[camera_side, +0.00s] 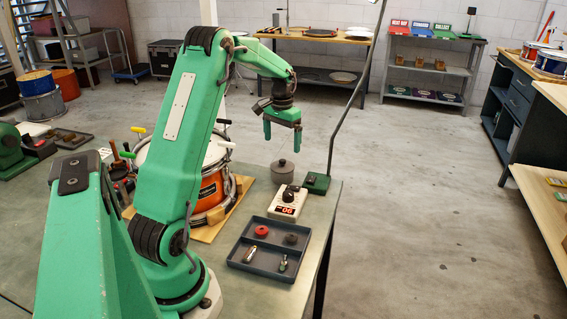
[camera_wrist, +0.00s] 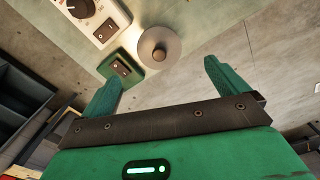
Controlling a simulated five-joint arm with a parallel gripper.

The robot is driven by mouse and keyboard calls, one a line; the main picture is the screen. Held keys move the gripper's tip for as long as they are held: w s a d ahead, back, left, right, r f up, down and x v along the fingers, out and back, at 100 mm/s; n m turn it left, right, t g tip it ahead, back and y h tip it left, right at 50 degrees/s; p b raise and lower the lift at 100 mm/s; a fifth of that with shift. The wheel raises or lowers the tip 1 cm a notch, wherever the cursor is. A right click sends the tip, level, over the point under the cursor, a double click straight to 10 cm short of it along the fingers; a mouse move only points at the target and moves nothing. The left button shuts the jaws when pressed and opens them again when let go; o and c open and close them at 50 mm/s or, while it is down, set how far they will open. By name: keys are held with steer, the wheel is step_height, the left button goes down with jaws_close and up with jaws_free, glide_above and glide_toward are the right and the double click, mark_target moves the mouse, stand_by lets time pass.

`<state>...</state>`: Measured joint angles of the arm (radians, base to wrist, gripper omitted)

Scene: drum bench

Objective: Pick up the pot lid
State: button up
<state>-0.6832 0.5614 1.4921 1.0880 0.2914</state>
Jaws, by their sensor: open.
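The pot lid (camera_side: 283,173) is a small grey round piece with a knob on top. It stands on the green bench near its far right edge. In the wrist view the pot lid (camera_wrist: 174,50) shows from above as a grey disc with a brownish knob at its middle. My gripper (camera_side: 282,137) hangs above the lid with its green fingers pointing down, apart and empty. In the wrist view the lid lies ahead of and between the fingertips of my gripper (camera_wrist: 160,74). No contact shows.
A green block with a dark switch (camera_side: 316,183) carrying a thin pole stands right of the lid. A dark tray (camera_side: 250,268) holds small parts. An orange drum (camera_side: 212,190) stands left on a wooden board.

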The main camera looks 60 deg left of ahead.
mark_target(282, 160)
steer(key=shift+f, duration=1.3)
steer(key=shift+f, duration=0.1)
steer(key=shift+d+f, duration=0.1)
steer(key=shift+f, duration=2.4)
steer(key=c, duration=1.1)
